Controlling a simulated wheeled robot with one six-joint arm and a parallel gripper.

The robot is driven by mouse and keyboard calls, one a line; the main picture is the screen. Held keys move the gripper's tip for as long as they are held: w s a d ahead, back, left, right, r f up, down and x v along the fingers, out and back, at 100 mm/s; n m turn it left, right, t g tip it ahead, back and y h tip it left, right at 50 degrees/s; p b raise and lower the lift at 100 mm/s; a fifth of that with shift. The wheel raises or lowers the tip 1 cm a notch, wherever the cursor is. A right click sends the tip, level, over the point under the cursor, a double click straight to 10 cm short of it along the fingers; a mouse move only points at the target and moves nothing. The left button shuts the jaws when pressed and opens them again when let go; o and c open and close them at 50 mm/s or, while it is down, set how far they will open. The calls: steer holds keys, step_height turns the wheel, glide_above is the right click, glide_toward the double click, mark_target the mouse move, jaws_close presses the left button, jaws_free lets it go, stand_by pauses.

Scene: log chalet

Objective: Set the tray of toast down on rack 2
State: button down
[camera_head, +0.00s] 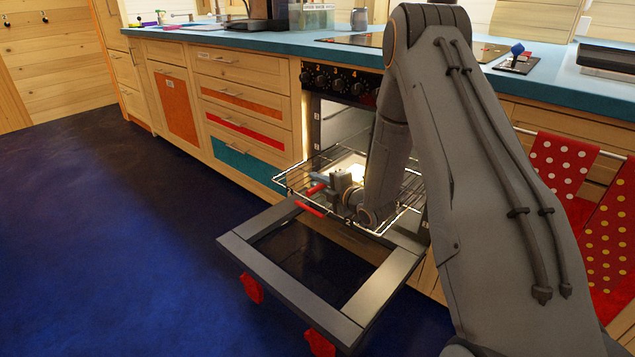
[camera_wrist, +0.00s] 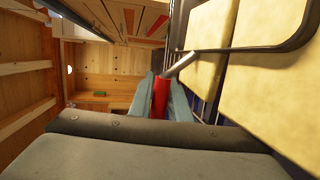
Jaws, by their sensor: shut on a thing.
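My gripper (camera_head: 320,181) is low over the pulled-out wire rack 2 (camera_head: 286,181), whose front edge carries a "2" tag. In the wrist view its fingers (camera_wrist: 161,96) are shut on the red handle (camera_wrist: 160,99) of the toast tray. The tray's dark wire rim (camera_wrist: 285,45) and pale yellow toast (camera_wrist: 260,88) fill the right side there. In the head view my arm hides most of the tray, and a bright patch of toast (camera_head: 352,166) shows behind the gripper. I cannot tell whether the tray touches the rack.
The oven door (camera_head: 258,285) hangs open below the rack, with red knobs on its outer edge. The oven cavity (camera_head: 335,130) is lit. Drawers (camera_head: 240,125) stand left of it, and a blue worktop (camera_head: 290,43) runs above. The dark blue floor (camera_head: 110,220) at left is clear.

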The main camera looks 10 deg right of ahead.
steer(key=shift+f, duration=0.1)
steer(key=c, duration=1.6)
jaws_free()
steer(key=shift+o, duration=0.2)
steer(key=shift+f, duration=0.15)
steer(key=shift+s, duration=0.15)
